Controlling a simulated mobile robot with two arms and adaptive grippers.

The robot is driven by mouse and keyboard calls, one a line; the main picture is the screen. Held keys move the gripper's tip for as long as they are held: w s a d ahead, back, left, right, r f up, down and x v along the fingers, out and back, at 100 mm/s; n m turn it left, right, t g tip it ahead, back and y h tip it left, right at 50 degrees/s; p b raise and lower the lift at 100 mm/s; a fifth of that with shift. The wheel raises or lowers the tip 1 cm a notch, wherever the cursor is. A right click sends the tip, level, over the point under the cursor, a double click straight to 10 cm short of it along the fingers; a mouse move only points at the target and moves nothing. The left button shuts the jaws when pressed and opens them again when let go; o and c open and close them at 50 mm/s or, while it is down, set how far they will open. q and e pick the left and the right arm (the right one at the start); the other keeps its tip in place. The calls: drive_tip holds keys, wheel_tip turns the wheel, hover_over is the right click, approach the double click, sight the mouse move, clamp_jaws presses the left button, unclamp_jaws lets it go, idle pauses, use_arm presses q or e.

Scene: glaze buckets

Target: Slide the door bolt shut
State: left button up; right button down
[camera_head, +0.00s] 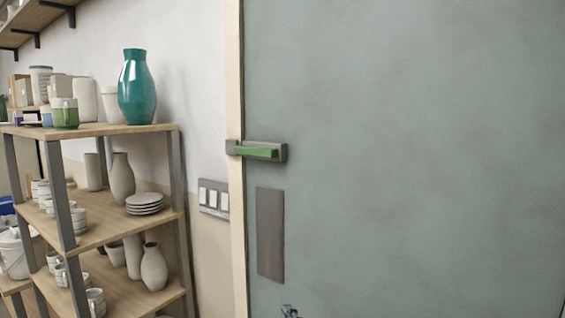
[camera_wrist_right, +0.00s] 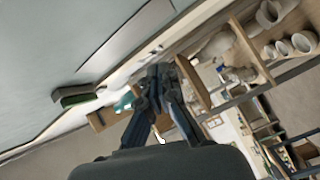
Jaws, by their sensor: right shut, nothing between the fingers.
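The door bolt has a green bar (camera_head: 257,152) on a grey mount (camera_head: 282,153), on the left edge of the grey-green door (camera_head: 400,150). A small grey keeper (camera_head: 232,147) sits on the cream frame beside it. The bar's left end is near the keeper; I cannot tell whether it is inside. In the right wrist view the green bar (camera_wrist_right: 76,98) shows at the left, apart from my fingers. My right gripper (camera_wrist_right: 160,74) is shut and empty. In the head view only a tip of it (camera_head: 290,311) shows at the bottom edge, well below the bolt. My left gripper is not in view.
A dark plate (camera_head: 270,234) is on the door below the bolt. A switch panel (camera_head: 214,198) is on the wall left of the frame. A wooden shelf (camera_head: 110,129) with a teal vase (camera_head: 138,88) and pale pottery stands at the left. The space before the door looks clear.

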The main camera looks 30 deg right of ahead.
drive_tip(key=w+d+r+n+t+y, duration=0.15)
drive_tip(key=r+n+y, duration=0.45)
drive_tip(key=r+n, duration=0.6)
drive_tip(key=w+d+r+n+t+y, duration=0.1)
drive_tip(key=w+r+n+t+y, duration=0.15)
drive_tip(key=r+n+y, duration=0.85)
drive_tip(key=s+d+r+n+g+h, duration=0.1)
drive_tip(key=d+r+n+h, duration=0.1)
drive_tip(key=d+r, duration=0.1)
drive_tip(key=s+d+r+n+g+h, duration=0.1)
drive_tip(key=d+r+n+g+h, duration=0.1)
drive_tip(key=d+r, duration=0.1)
drive_tip(key=s+d+r+n+g+h, duration=0.2)
drive_tip(key=d+r, duration=0.1)
drive_tip(key=r, duration=0.2)
drive_tip(key=shift+d+r+h, duration=0.35)
drive_tip(key=shift+d+h, duration=0.05)
drive_tip(key=p, duration=0.9)
approach(273, 156)
drive_tip(key=x, duration=0.6)
drive_tip(key=shift+r, duration=0.25)
drive_tip(key=shift+w+a+f, duration=0.2)
drive_tip(key=shift+w+a, duration=0.05)
drive_tip(key=shift+w, duration=0.25)
